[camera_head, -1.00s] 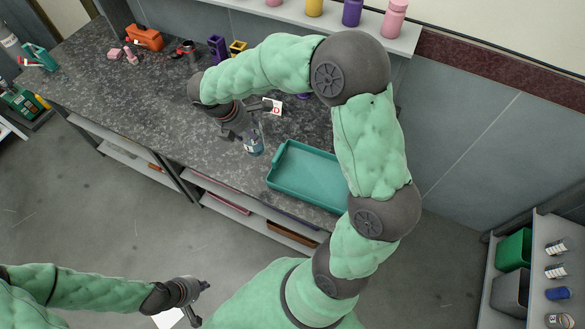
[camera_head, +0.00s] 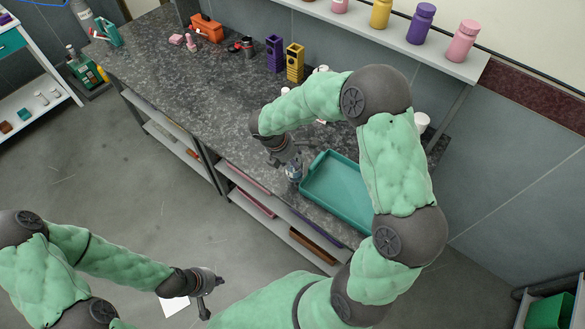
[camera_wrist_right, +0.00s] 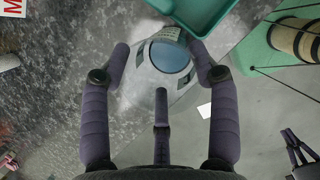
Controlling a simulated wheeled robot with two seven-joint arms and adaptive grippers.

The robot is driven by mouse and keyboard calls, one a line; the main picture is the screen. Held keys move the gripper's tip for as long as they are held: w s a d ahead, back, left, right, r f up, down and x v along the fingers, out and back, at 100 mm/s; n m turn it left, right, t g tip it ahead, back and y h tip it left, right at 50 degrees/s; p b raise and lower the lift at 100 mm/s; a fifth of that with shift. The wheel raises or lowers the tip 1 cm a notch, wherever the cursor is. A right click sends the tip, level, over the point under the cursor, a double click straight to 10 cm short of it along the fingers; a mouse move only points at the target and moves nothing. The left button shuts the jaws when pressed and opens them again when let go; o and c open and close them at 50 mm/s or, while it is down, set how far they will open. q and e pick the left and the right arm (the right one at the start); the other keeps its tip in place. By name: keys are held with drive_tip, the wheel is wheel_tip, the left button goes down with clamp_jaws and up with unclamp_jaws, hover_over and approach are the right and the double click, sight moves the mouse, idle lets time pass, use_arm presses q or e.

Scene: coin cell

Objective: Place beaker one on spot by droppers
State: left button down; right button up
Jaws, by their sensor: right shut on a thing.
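The clear glass beaker (camera_head: 293,171), with bluish tint and small labels, is at the counter's front edge, just left of the teal tray. My right gripper (camera_head: 287,158) is shut on it. In the right wrist view the beaker (camera_wrist_right: 168,58) is between the fingers of my right gripper (camera_wrist_right: 160,75). Whether it touches the counter cannot be told. My left gripper (camera_head: 211,294) is empty, fingers spread, low over the floor. I cannot pick out the droppers or the spot for certain; a purple rack (camera_head: 275,53) and a yellow rack (camera_head: 295,63) stand at the counter's back.
The teal tray (camera_head: 318,215) lies right of the beaker, partly behind my right arm. An orange toolbox (camera_head: 207,28) and small pink items (camera_head: 190,42) stand at the far left. The counter's middle (camera_head: 200,85) is mostly clear. A shelf with bottles (camera_head: 380,14) hangs above.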

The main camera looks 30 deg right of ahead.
drive_tip(key=shift+f+b, duration=0.55)
drive_tip(key=shift+f, duration=1.75)
drive_tip(key=shift+f, duration=0.1)
drive_tip(key=o, duration=1.2)
